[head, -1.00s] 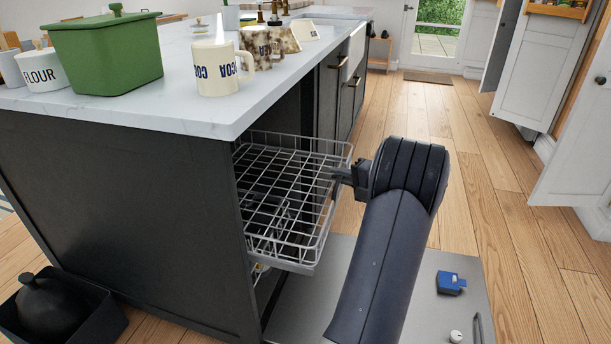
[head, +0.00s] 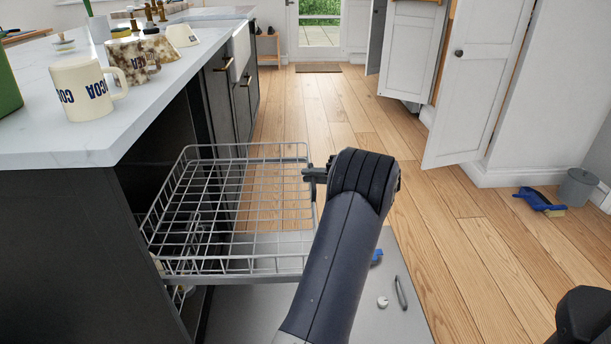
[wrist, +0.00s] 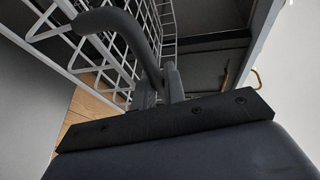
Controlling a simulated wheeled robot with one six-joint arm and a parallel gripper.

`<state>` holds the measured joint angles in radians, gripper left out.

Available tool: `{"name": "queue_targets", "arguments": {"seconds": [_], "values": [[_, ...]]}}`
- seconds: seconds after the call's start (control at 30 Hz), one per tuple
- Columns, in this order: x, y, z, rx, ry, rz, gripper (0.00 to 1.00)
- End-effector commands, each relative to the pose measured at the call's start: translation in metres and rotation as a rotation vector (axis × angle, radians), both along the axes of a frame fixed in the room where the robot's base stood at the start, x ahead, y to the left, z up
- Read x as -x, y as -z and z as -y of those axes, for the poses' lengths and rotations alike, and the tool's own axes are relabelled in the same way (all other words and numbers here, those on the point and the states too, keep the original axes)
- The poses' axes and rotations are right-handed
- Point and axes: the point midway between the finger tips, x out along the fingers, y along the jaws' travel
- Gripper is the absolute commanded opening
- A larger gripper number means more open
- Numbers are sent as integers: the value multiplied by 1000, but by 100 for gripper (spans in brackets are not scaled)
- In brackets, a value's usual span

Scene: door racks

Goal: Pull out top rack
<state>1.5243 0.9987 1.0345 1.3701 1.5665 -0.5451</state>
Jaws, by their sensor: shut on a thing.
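The top rack (head: 235,215) is a grey wire basket that stands well out of the dark cabinet under the counter, at the left centre of the head view. It looks empty. My gripper (head: 308,174) is at the rack's right-hand outer side, shut on its upper wire rim. In the wrist view my gripper (wrist: 158,88) shows with the white wire rack (wrist: 118,52) right beside its fingers. Below the rack, part of a lower rack (head: 180,292) shows inside the cabinet. The open dishwasher door (head: 240,315) lies flat beneath, partly hidden by my arm.
On the counter (head: 110,135) stand a cocoa mug (head: 85,90) and several other pots. A white knob-like item (head: 383,302) and a grey handle-like item (head: 400,292) lie on the door. Floor between is clear.

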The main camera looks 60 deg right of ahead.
Motion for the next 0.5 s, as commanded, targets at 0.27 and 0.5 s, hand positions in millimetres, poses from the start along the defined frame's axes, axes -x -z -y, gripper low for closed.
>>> {"name": "queue_targets", "arguments": {"seconds": [0.27, 0.5], "values": [[0, 0, 1, 0, 2, -1, 13], [0, 0, 0, 0, 1, 0, 33]]}}
